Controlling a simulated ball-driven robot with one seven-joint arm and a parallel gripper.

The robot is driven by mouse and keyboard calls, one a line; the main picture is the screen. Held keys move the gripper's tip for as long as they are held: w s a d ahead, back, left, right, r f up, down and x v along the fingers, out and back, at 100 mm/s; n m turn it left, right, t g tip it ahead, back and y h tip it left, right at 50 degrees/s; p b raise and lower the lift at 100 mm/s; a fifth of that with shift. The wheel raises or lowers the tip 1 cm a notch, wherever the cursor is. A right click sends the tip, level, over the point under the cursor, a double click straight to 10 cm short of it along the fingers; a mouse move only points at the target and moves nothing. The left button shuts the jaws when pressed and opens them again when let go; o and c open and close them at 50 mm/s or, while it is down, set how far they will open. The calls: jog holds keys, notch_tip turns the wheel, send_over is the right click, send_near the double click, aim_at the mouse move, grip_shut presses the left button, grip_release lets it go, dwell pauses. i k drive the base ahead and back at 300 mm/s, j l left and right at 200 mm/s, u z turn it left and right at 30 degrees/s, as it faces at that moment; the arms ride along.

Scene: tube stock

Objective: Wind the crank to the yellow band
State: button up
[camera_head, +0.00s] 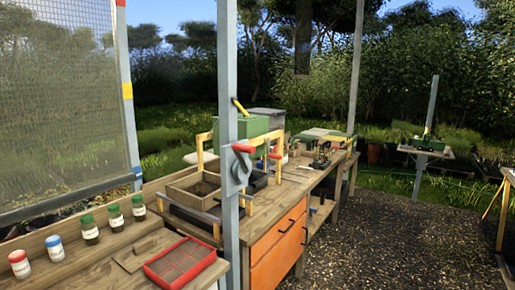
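A grey crank (240,168) with a red grip (243,148) is mounted on the upright grey post in the middle of the view. The yellow band (127,90) is on the post at the left, between a red band (120,3) above and a blue band (137,172) below. A mesh screen (55,110) hangs beside that post. Its dark bottom bar (60,197) meets the post near the blue band, well below the yellow one. My gripper is not in view.
A wooden bench (275,208) with orange drawers (278,250) runs behind the crank post. Capped jars (90,230) and a red tray (180,263) stand in front at left. A wooden frame box (195,190) sits behind the post. Gravel floor (390,245) at right is open.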

aim_at(241, 170)
jog(key=i+l, duration=0.6)
jog(key=i, duration=0.2)
jog(key=i+l, duration=0.55)
jog(key=i, duration=0.2)
jog(key=i+j, duration=0.2)
jog(key=i, duration=0.35)
jog(key=u, duration=0.05)
